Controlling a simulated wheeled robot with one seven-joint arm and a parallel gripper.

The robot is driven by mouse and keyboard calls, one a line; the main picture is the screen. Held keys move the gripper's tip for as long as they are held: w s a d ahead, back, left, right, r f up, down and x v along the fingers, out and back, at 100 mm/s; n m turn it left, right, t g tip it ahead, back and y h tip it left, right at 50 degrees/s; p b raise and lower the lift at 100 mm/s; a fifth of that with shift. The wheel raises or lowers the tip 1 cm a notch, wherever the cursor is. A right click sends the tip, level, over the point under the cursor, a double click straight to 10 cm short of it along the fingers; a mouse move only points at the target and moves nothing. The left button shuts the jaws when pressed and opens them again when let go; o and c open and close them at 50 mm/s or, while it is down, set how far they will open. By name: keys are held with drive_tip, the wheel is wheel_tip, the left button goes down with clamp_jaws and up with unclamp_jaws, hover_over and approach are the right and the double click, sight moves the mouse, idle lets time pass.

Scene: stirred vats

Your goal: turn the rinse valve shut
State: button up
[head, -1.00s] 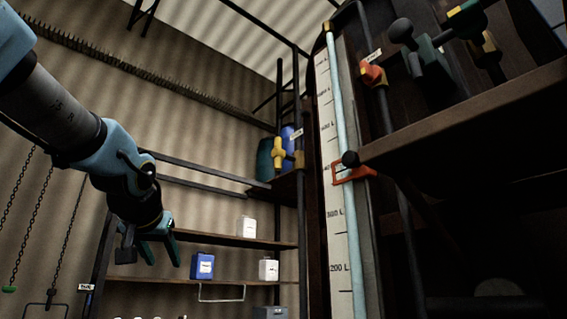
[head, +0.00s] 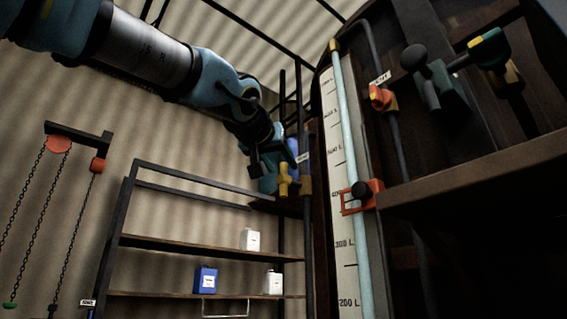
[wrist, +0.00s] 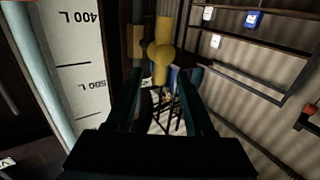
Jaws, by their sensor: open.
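A yellow valve with a bar handle (head: 284,180) sits on a dark upright pipe left of the level gauge; its handle stands upright. A small white label (head: 303,157) is above it, too small to read. My gripper (head: 268,178) is open, just left of the yellow handle in the head view. In the wrist view the handle (wrist: 162,45) is straight ahead, and its lower end shows in the gap between my open fingers (wrist: 160,88). I cannot tell whether the fingers touch it.
A level gauge (head: 343,215) with an orange slider (head: 352,200) stands to the right. Another valve, orange-handled (head: 378,97), and a wooden ledge (head: 480,175) are further right. Shelves with a blue container (head: 205,279) and white containers (head: 251,240) are behind. Chains hang at left.

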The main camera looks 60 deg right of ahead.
sight(283, 167)
drive_tip(key=shift+p+x, duration=0.3)
drive_tip(key=shift+x, duration=1.3)
clamp_jaws()
